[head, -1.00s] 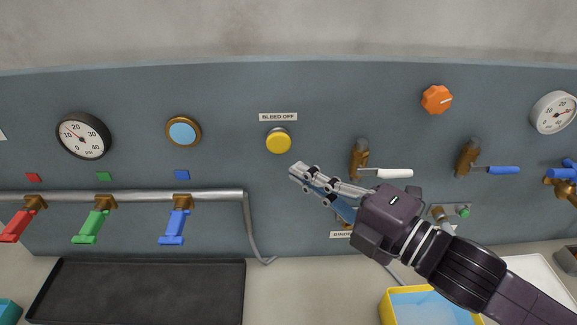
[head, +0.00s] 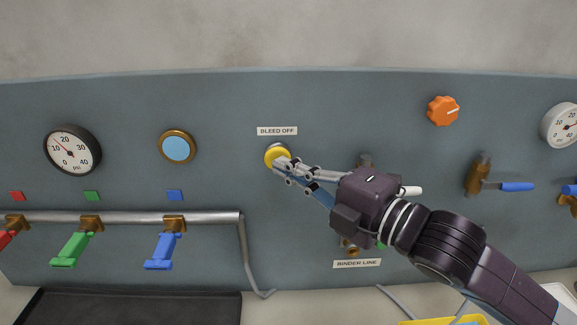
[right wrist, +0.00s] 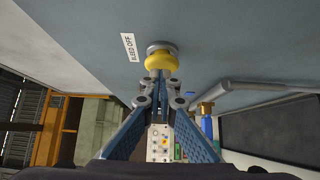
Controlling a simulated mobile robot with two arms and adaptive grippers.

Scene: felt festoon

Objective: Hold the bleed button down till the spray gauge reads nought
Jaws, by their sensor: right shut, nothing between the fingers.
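The yellow bleed button (head: 273,155) sits on the blue-grey panel under a "BLEED OFF" label (head: 277,131). It also shows in the right wrist view (right wrist: 160,60). My right gripper (head: 279,164) is shut and empty, its fingertips at the button's face and partly covering it. They look to be touching it, but I cannot tell how far it is pressed. A round psi gauge (head: 72,150) is at the left, its red needle pointing to the upper left, off nought. Another gauge (head: 562,125) is cut by the right edge. I cannot read which is the spray gauge. My left gripper is out of view.
A blue round lamp (head: 177,147) is left of the button. A pipe (head: 205,218) with green (head: 72,248) and blue (head: 160,250) valve handles runs below. An orange knob (head: 443,111) and a blue lever (head: 516,186) are at the right. A black tray (head: 130,310) lies below.

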